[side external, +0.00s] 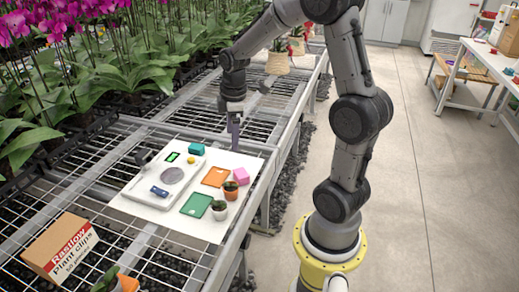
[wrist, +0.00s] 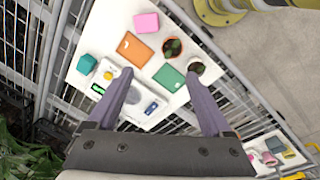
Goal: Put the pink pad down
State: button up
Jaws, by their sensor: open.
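The pink pad (side external: 241,175), a small block, lies on the white board (side external: 236,159) near its right edge, beside the orange tray (side external: 215,176). In the wrist view the pink pad (wrist: 147,22) is at the top, beyond the fingertips and a little apart from the orange tray (wrist: 134,49). My gripper (side external: 235,141) is above the far right part of the board, pointing down. In the wrist view my gripper (wrist: 160,75) has its two fingers wide apart, with nothing between them.
A green tray (side external: 196,205) and two potted plants (side external: 231,191) (side external: 219,210) stand near the pad. A white device (side external: 150,184) with a round plate and a teal block (side external: 196,149) are farther left. A cardboard box (side external: 68,248) sits on the mesh bench. Orchids crowd behind.

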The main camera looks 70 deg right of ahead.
jog(key=s+a+r+m+t, duration=0.2)
jog(key=s+a+r+m, duration=0.1)
jog(key=s+a, duration=0.4)
jog(key=s+a+r+m+t, duration=0.2)
jog(key=s+a+r+m, duration=0.1)
jog(key=s+a+r, duration=0.3)
jog(key=s+a, duration=0.2)
jog(key=a, duration=0.2)
jog(key=shift+r+m+y, duration=0.3)
jog(key=shift+m, duration=0.1)
